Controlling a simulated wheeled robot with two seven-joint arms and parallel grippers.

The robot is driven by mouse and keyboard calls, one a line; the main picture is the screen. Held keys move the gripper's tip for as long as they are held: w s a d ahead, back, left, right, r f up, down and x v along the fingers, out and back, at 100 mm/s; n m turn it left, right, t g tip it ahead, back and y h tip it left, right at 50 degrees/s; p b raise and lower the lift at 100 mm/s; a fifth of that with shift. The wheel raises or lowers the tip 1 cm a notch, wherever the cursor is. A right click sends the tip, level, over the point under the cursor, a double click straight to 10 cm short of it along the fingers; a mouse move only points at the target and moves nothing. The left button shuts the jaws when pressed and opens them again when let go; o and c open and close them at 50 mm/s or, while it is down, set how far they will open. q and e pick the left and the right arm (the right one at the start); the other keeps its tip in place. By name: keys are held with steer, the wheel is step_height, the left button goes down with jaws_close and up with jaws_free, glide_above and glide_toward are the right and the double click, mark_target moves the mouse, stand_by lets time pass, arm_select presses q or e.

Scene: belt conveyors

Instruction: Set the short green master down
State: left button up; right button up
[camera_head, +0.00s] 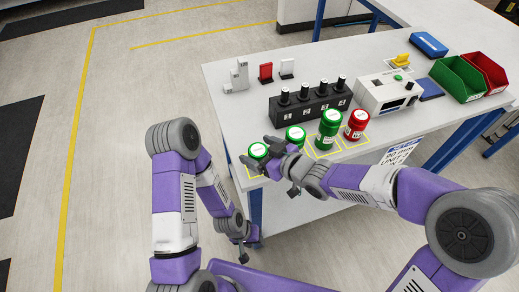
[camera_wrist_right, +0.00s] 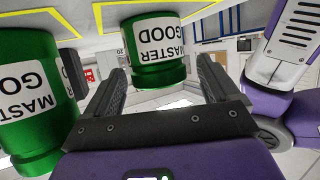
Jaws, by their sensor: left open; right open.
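A short green master (camera_head: 257,151) stands upright at the left end of the yellow-outlined row on the table, partly hidden by my right gripper. In the right wrist view, which is upside down, this green can (camera_wrist_right: 158,68) labelled MASTER GOOD stands between the two finger lines. My right gripper (camera_head: 262,157) is open with its fingers on either side of the can; contact cannot be told. A second green can (camera_head: 295,134) stands just beside it. A green can also fills the left of the wrist view (camera_wrist_right: 30,125). My left gripper (camera_head: 240,232) is open, low beside the table, away from the cans.
A taller green can (camera_head: 327,131) and a red can (camera_head: 357,122) continue the row. Behind them stand a black numbered block with pegs (camera_head: 310,105) and a white device (camera_head: 388,94). Green (camera_head: 457,79) and red (camera_head: 489,72) bins sit at the right.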

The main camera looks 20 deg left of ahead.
steer(key=p+v, duration=0.4)
steer(key=v, duration=0.8)
steer(key=shift+p, duration=0.35)
steer(key=shift+f, duration=0.15)
